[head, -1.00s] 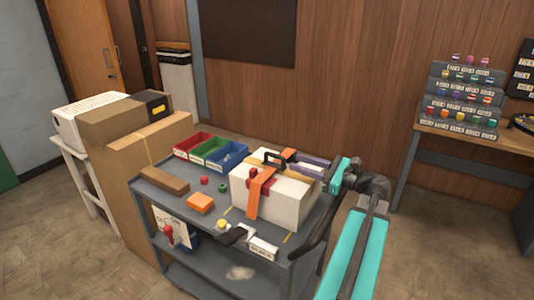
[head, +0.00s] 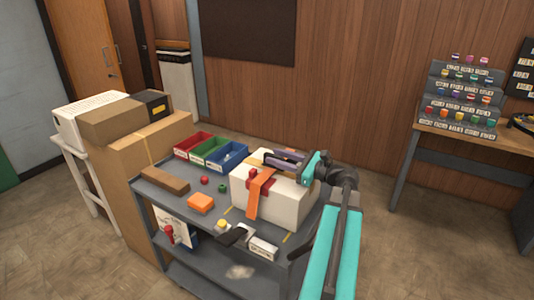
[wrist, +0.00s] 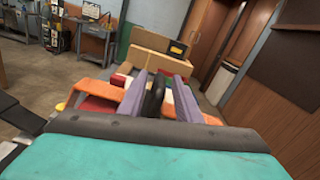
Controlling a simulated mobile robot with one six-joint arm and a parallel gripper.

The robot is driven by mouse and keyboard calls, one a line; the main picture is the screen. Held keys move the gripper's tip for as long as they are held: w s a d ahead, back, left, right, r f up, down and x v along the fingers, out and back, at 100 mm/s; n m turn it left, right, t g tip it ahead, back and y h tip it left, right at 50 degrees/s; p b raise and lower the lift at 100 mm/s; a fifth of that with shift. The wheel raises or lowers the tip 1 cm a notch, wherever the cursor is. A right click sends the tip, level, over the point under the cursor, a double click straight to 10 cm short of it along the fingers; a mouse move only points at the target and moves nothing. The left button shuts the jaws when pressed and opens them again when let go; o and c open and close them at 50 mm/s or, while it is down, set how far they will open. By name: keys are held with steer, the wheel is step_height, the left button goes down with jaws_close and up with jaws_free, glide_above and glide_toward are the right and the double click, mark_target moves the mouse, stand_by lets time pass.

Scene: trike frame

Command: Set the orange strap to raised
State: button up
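The orange strap (head: 256,197) runs over the top of a white box (head: 286,203) and hangs down its front side. A red piece (head: 253,184) lies across it near the top front edge. My gripper (head: 272,158) is over the box top, its purple fingers pointing left. In the wrist view the fingers (wrist: 157,88) stand apart, with a dark upright handle (wrist: 154,97) between them. Gaps show beside the handle, so the gripper looks open. Orange parts show on both sides of the fingers, on the left (wrist: 97,87) and right. My gripper partly hides the handle and strap top.
The box stands on a grey cart (head: 190,225). Red, green and blue bins (head: 226,155) are behind it. A brown block (head: 165,180), an orange block (head: 201,202) and small knobs lie to the left. A black object (head: 234,236) is at the front.

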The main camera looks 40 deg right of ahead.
mark_target(268, 154)
steer(key=shift+p+x, duration=0.3)
steer(key=shift+x, duration=2.15)
steer(key=shift+s, duration=0.1)
jaws_close()
